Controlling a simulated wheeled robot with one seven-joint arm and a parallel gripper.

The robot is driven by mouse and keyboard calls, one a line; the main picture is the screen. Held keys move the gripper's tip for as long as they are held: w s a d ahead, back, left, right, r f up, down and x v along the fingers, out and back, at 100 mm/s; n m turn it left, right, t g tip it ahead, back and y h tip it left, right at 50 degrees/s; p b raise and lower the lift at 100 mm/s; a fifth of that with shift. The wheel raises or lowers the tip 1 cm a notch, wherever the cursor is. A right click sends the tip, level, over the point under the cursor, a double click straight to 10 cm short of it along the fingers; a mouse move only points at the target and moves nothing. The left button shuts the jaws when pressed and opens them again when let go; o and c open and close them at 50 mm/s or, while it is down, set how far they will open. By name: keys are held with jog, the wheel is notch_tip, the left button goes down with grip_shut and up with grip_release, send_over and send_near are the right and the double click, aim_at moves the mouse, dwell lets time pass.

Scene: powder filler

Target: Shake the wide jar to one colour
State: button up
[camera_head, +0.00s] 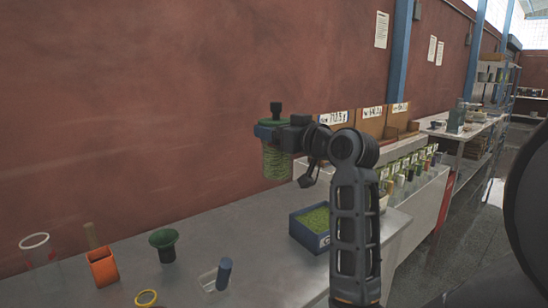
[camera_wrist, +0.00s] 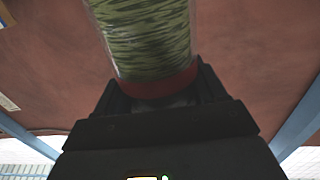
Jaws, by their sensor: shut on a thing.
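The wide jar (camera_head: 277,161) is held up in the air above the bench, upright in the head view. It is clear, with streaked green and darker contents, a green top and a black knob on it. My gripper (camera_head: 274,131) is shut on the jar near its top, where a blue band shows. In the wrist view the jar (camera_wrist: 150,38) fills the upper middle, with streaks of light and dark green and a red band at its near end. The fingertips are mostly hidden behind the jar.
A blue tray of green powder (camera_head: 314,220) stands on the bench (camera_head: 235,225) below. At the left are a clear funnel-like vessel (camera_head: 37,250), an orange cup (camera_head: 102,268), a green funnel (camera_head: 164,243), a yellow ring (camera_head: 146,298) and a small clear box (camera_head: 212,282). The red wall is behind.

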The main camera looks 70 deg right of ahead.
jog(key=a, duration=0.6)
jog(key=shift+d, duration=2.1)
jog(key=shift+d, duration=2.25)
jog(key=shift+a, duration=2.25)
